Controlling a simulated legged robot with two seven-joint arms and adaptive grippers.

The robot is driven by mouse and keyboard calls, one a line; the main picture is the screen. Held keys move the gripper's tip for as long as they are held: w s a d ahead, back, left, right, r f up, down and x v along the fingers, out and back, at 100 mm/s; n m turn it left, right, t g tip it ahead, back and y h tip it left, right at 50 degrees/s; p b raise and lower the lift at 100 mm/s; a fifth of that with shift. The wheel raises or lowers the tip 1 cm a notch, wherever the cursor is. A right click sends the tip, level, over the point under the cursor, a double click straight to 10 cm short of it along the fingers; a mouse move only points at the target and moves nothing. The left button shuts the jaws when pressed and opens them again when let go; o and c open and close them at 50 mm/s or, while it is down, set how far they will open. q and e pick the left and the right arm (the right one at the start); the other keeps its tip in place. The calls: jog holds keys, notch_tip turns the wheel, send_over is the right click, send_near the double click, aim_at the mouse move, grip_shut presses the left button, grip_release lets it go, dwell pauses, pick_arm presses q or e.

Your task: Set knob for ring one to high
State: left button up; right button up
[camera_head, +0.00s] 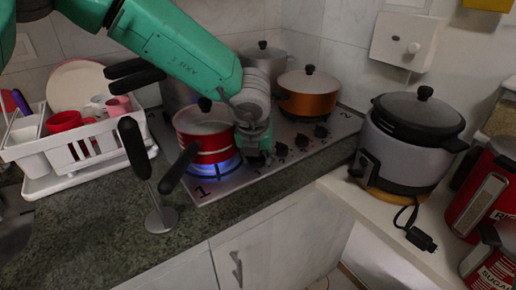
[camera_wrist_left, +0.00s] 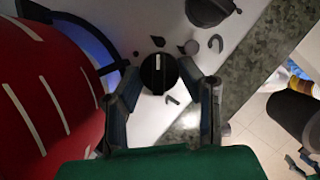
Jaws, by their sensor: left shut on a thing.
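The stove (camera_head: 228,186) has a row of black knobs along its front. My left gripper (camera_head: 262,150) reaches down at the front of the stove, beside the red pot (camera_head: 206,135) on ring one. In the left wrist view, its two fingers close around a round black knob (camera_wrist_left: 157,76) from both sides. A pale pointer line on the knob points toward the top of that view. In the head view this knob is hidden by the gripper. A blue flame (camera_head: 228,164) burns under the red pot. The "1" mark (camera_head: 202,191) shows on the stove corner.
An orange pot (camera_head: 309,92) and grey pots stand behind. Other knobs (camera_head: 302,141) lie to the right. A dish rack (camera_head: 88,148) is left, a rice cooker (camera_head: 403,148) right.

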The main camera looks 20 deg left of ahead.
pick_arm(q)
jog(key=shift+f+m+p, duration=0.1)
jog(key=shift+m+p, duration=0.4)
jog(key=shift+m, duration=0.1)
